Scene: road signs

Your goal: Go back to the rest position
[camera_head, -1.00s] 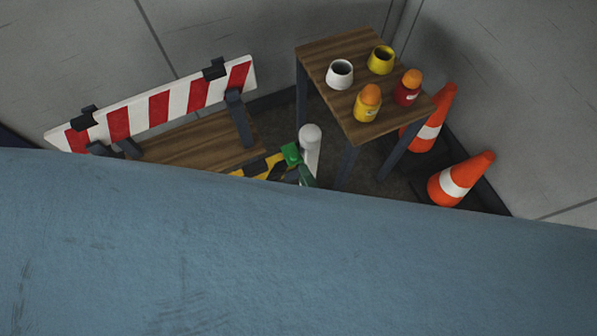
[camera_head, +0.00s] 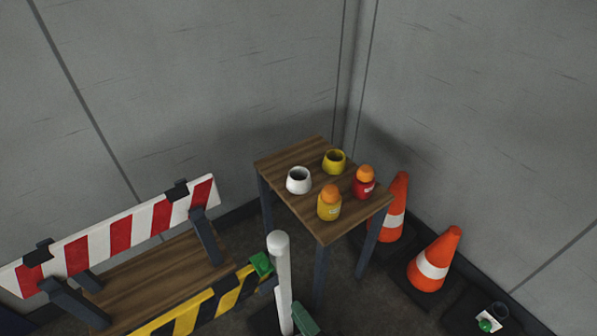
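I cannot make out either of my grippers or arms in the head view. The small wooden table (camera_head: 290,155) stands in the corner. On it are a white pot (camera_head: 299,182), a yellow pot (camera_head: 334,162), a yellow jar with an orange top (camera_head: 329,205) and a red jar with an orange top (camera_head: 364,185). All of them stand upright and apart from one another.
A red-and-white striped barrier (camera_head: 119,234) and a yellow-and-black one (camera_head: 200,307) flank wooden boards (camera_head: 160,270) at left. A white post (camera_head: 284,285) stands before the table. Orange cones (camera_head: 433,262) stand at right. Grey walls (camera_head: 200,90) close the back.

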